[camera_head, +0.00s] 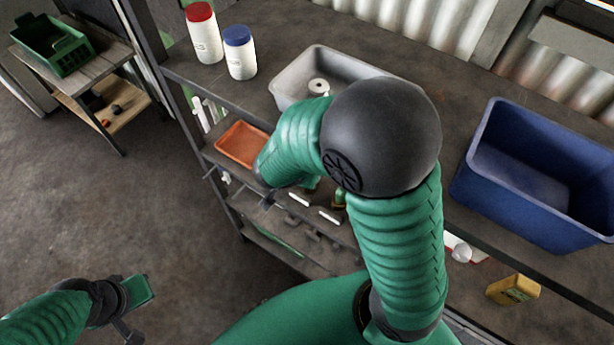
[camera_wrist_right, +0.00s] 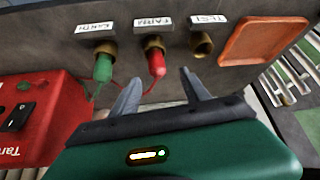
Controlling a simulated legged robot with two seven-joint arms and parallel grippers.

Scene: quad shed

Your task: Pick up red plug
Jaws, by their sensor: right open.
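In the right wrist view the red plug (camera_wrist_right: 156,64) sits in a brass socket under the middle label of a grey panel (camera_wrist_right: 258,12). A thin red lead is near it. My right gripper (camera_wrist_right: 161,75) is open, with one finger on each side of the plug's line, the plug nearer the left finger. I cannot tell whether a finger touches it. A green plug (camera_wrist_right: 103,67) sits in the socket to the left. The socket on the right (camera_wrist_right: 201,44) is empty. In the head view my right arm hides the plug. My left gripper (camera_head: 128,305) hangs at lower left, its jaws unclear.
A red box (camera_wrist_right: 40,115) stands left of my right gripper. An orange tray (camera_head: 240,144) lies on the shelf. The bench top holds a grey tub (camera_head: 283,90), a blue crate (camera_head: 520,190) and two white bottles (camera_head: 205,40). The floor at left is clear.

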